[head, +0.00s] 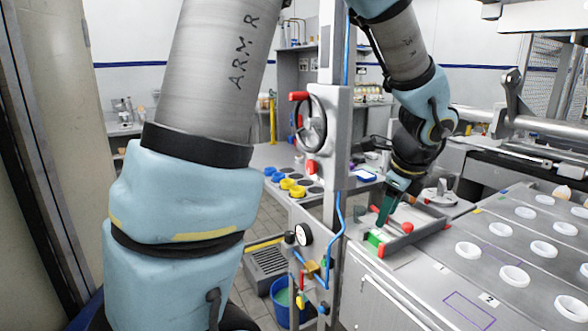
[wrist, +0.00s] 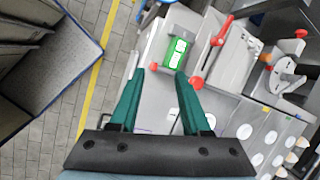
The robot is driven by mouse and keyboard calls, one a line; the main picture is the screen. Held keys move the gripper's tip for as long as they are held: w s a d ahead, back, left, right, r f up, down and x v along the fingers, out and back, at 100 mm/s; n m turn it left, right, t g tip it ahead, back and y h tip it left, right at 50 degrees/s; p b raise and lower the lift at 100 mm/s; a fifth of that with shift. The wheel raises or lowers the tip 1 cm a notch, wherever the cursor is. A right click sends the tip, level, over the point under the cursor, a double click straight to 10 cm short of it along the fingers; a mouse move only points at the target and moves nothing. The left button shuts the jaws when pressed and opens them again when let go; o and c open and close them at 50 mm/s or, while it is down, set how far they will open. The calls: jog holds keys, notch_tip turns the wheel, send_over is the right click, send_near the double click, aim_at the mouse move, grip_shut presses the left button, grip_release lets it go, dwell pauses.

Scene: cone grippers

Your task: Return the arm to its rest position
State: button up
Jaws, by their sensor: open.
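My arm reaches over the right side of the head view, bent downward. My gripper (head: 386,212) points down near the edge of the grey worktop. It shows large in the wrist view (wrist: 160,78), with two green fingers apart and nothing between them. A green piece with white patches (wrist: 176,53) lies beyond the fingertips in the wrist view. In the head view a green piece (head: 376,238) shows just below the fingers. I cannot tell from the head view how far the fingers are above it.
Red-knobbed handles (head: 407,227) stand close to my gripper. A grey post with a handwheel (head: 311,124) rises left of it. White rings (head: 514,276) dot the worktop at right. A blue bucket (head: 292,301) stands on the floor. The paved floor shows free space in the wrist view.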

jog(key=s+a+f+n+g, duration=0.1)
jog(key=s+a+f+n, duration=0.1)
jog(key=a+n, duration=1)
jog(key=s+a+f+n+g, duration=0.1)
jog(key=s+a+f+n, duration=0.1)
jog(key=a+n, duration=1.1)
jog(key=shift+a+f+n+g+h, duration=0.3)
jog(key=shift+a+f+g+h, duration=0.1)
jog(key=shift+a, duration=0.35)
